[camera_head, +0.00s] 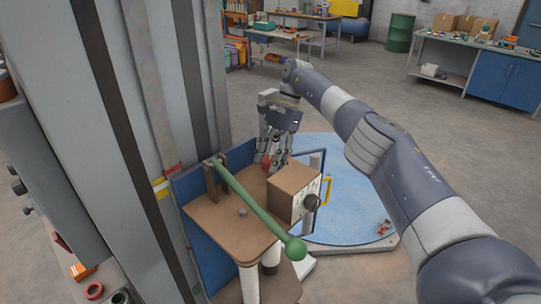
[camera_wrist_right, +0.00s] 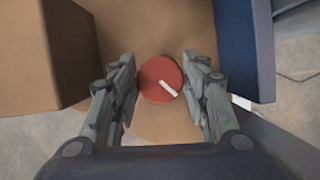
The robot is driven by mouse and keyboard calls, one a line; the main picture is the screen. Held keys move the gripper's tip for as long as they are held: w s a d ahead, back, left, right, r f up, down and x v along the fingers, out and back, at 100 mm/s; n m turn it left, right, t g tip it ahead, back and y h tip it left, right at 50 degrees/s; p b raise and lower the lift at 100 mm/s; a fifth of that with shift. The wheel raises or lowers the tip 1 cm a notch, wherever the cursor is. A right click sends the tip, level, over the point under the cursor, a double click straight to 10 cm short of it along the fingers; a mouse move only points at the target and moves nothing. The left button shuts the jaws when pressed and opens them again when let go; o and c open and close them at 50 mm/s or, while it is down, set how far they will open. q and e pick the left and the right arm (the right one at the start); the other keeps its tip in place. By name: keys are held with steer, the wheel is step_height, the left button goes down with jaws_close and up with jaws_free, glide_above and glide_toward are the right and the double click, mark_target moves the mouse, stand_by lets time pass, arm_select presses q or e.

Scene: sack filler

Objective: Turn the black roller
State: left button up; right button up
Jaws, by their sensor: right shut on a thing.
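My right gripper (camera_head: 269,162) reaches down behind the brown box on the brown-topped stand. It is shut on a red round knob (camera_wrist_right: 160,79) with a white mark. The knob also shows in the head view (camera_head: 266,162), partly hidden by the fingers. A black round knob (camera_head: 311,202) sits on the pale front face of the brown box (camera_head: 293,188). A dark cylinder (camera_head: 270,260) stands under the stand's top beside a white one. I cannot tell which black part is the roller. My left gripper is not in view.
A green lever (camera_head: 255,208) with a ball end slants across the stand's top (camera_head: 222,218). A yellow handle (camera_head: 327,190) is right of the box. A blue round floor plate (camera_head: 350,215) lies behind. A tall grey column (camera_head: 140,100) stands close on the left.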

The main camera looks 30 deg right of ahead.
steer(key=shift+w+r+n, duration=0.1)
steer(key=shift+r+n, duration=0.05)
steer(key=shift+n, duration=0.15)
steer(key=o, duration=1)
steer(key=shift+d, duration=0.1)
